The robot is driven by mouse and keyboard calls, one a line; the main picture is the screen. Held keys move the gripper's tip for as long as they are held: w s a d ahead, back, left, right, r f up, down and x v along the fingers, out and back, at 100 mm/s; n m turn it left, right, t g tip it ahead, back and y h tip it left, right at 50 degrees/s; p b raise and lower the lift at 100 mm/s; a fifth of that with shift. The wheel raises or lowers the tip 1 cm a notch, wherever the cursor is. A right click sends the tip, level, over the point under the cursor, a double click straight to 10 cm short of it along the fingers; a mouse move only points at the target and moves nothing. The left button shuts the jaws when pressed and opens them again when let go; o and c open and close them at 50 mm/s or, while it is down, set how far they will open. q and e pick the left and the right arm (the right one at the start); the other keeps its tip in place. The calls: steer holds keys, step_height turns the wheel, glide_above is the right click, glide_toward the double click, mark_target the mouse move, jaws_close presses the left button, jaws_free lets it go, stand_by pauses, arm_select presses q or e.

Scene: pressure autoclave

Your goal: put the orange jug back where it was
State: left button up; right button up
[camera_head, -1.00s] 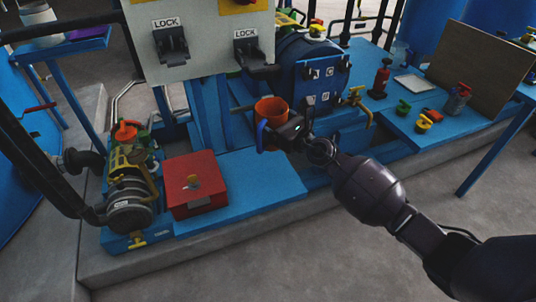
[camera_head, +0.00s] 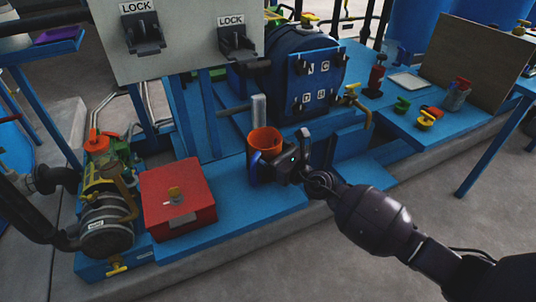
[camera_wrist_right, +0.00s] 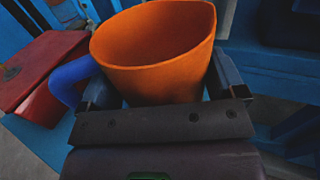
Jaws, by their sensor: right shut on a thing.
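The orange jug (camera_head: 264,141) is upright with its open top facing up. It has a blue handle (camera_head: 254,167) on its left side. My right gripper (camera_head: 274,163) is shut on the jug from the front right. In the right wrist view the jug (camera_wrist_right: 155,50) sits between the two fingers, with the blue handle (camera_wrist_right: 68,82) to the left. The jug is over the blue platform; I cannot tell whether its base touches it, as the gripper hides part of it. My left gripper is not in view.
The blue autoclave (camera_head: 305,65) is behind right. Bare blue platform (camera_head: 240,205) lies between box and jug.

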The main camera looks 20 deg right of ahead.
steer(key=o, duration=0.9)
steer(key=shift+f, duration=0.1)
steer(key=shift+o, duration=0.3)
steer(key=shift+r, duration=0.3)
steer(key=v, duration=0.7)
steer(key=b+v, duration=0.1)
steer(key=v, duration=0.3)
steer(key=shift+f, duration=0.25)
steer(key=shift+s+d+r, duration=0.15)
steer(key=shift+s+d, duration=0.1)
steer(key=shift+s, duration=0.2)
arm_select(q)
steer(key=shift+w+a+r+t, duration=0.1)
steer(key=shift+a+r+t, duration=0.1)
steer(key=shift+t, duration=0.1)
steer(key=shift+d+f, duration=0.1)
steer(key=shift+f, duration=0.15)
